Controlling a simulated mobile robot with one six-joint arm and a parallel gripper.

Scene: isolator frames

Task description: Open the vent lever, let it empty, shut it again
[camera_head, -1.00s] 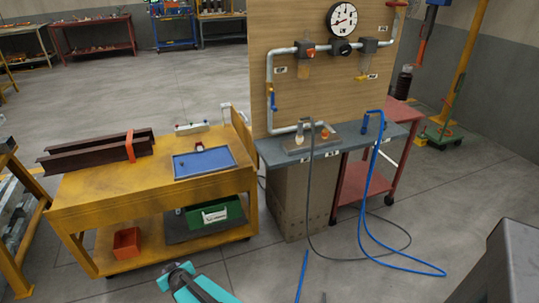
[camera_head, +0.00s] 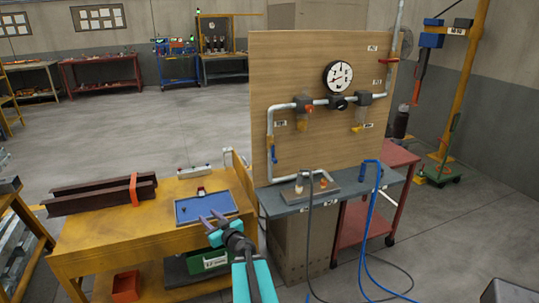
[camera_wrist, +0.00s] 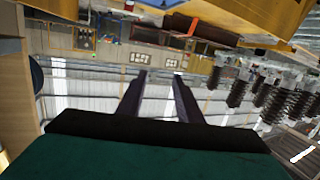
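The pipe board (camera_head: 330,70) stands upright behind the grey bench and carries several valve handles. A red handle (camera_head: 388,61) sits on the right pipe near the top. A yellow lever (camera_head: 356,129) hangs under the right filter bowl, and a blue lever (camera_head: 274,155) is on the left pipe. The labels are too small to read, so I cannot tell which is the vent lever. A round gauge (camera_head: 339,75) is at top centre. My gripper (camera_head: 211,219) is open and empty, left of the board and apart from it. Its spread fingers (camera_wrist: 160,76) show in the wrist view.
The yellow cart (camera_head: 100,235) at left holds brown steel beams (camera_head: 95,196) and a blue tray (camera_head: 206,207) close by my gripper. The grey bench (camera_head: 290,207) juts out before the board. A grey hose and a blue hose (camera_head: 369,235) hang over its front. A red cart stands at right.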

